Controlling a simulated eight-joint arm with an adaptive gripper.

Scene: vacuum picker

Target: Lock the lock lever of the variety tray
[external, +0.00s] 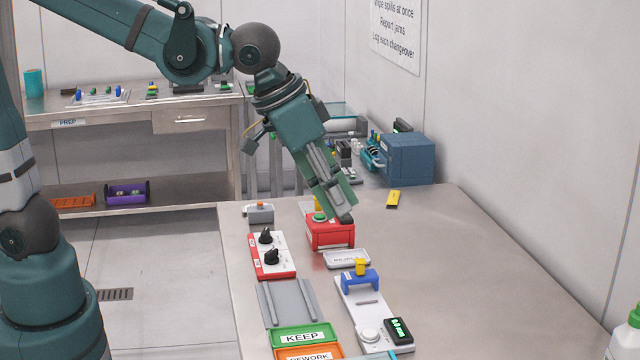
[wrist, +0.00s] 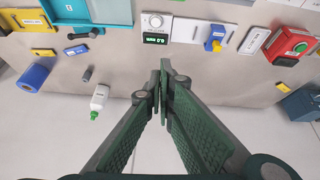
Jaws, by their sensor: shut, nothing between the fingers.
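My gripper (external: 343,217) is shut and empty. It points down and overlaps the top right of a red box (external: 330,236) with a green button (external: 320,217); I cannot tell if they touch in the external view. In the wrist view the fingertips (wrist: 161,80) are together over bare table, and the red box (wrist: 287,50) is well off to the right. A yellow part (external: 317,203) shows partly behind the gripper. I cannot tell for sure which thing is the variety tray or its lock lever.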

